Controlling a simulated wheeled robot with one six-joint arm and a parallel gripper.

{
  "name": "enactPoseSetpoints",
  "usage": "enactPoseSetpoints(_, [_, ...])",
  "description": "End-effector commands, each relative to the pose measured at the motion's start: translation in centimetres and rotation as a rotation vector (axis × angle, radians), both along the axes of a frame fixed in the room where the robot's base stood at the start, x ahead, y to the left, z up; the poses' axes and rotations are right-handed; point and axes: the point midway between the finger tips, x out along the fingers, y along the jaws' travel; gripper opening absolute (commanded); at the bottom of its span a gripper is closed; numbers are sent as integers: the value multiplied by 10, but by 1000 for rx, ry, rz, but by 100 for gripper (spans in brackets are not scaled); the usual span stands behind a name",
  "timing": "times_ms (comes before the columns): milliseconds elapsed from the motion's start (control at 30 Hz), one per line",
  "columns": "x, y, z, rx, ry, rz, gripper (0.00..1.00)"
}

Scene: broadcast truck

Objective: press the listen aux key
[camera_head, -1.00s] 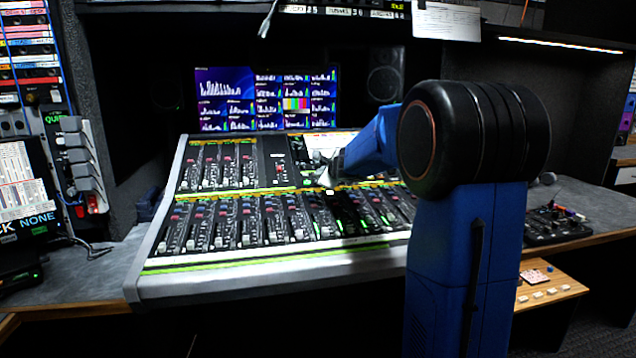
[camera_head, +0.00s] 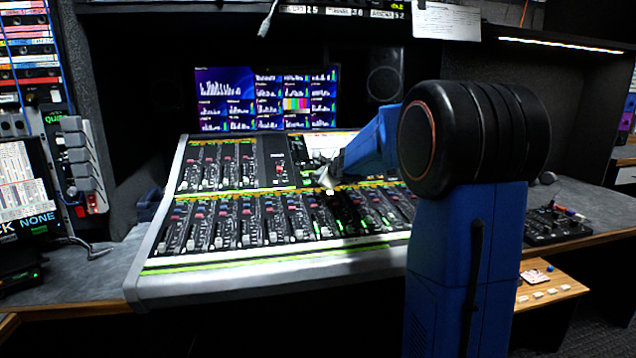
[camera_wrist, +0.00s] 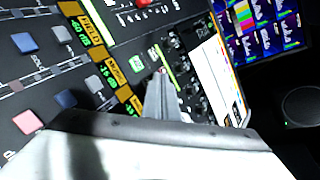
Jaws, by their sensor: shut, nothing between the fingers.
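The mixing console (camera_head: 160,268) stands in front of me, with rows of faders and keys. My gripper (camera_head: 327,181) is low over the console's middle, right of its centre module. In the wrist view my gripper (camera_wrist: 161,73) is shut and empty, its fingertips at a dark panel strip beside small pale keys with green marks (camera_wrist: 138,61). Whether the tips touch the panel or a key I cannot tell. The listen aux key cannot be picked out, as the lettering is too small, and the fingers hide part of the panel.
Pink and blue square keys (camera_wrist: 28,121) and orange-edged displays (camera_wrist: 94,24) are to the left. A monitor (camera_head: 265,98) stands behind the console. A small black control box (camera_head: 555,225) is at the right.

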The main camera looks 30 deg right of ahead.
Motion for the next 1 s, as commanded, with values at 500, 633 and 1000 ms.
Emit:
enactPoseSetpoints(500, [0,0,0,0,0,0,0])
enactPoseSetpoints(633, [0,0,-1,0,0,0,0])
enactPoseSetpoints(1000, [3,-1,-8,0,0,0,0])
